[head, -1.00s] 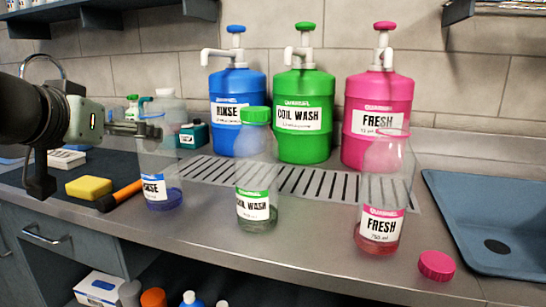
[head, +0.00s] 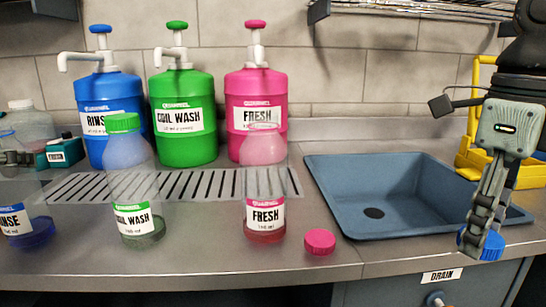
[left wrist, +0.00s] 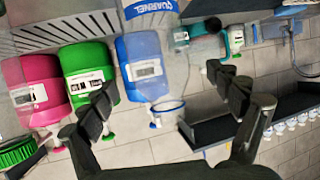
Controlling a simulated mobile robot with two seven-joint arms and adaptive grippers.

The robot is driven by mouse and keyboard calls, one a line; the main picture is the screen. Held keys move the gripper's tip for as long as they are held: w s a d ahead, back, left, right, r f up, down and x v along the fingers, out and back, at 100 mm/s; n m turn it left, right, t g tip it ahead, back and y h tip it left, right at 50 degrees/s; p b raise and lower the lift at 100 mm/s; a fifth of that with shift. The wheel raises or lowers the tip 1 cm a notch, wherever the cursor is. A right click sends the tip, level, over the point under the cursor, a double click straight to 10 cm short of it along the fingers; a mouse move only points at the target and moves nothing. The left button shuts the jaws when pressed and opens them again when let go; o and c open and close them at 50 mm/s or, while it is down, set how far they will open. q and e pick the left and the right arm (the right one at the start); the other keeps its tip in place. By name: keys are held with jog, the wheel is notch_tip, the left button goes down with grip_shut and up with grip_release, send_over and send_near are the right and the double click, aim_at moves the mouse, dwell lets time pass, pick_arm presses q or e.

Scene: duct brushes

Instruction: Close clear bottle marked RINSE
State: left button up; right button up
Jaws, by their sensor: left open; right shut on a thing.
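The clear RINSE bottle (head: 30,225) stands upright at the left edge of the head view, partly cut off, with blue liquid at its bottom. Its open, capless mouth shows in the left wrist view (left wrist: 168,106). My left gripper (left wrist: 165,92) is open, its fingers on either side of the bottle with gaps visible; only its fingertips show at the left edge of the head view (head: 18,158). My right gripper (head: 482,235) is shut on a blue cap (head: 491,246), held at the right, near the sink's front right corner.
A green-capped COIL WASH bottle (head: 135,190) and an open FRESH bottle (head: 264,190) stand on the counter. A pink cap (head: 320,241) lies beside the latter. Blue, green (head: 183,115) and pink pump containers stand behind the drain grate. A blue sink (head: 400,200) lies at right.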

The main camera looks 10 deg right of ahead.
pick_arm(q)
jog(key=x, duration=0.5)
dwell(0.4)
jog(key=shift+f, duration=0.1)
jog(key=shift+c, duration=0.5)
jog(key=c, duration=1.3)
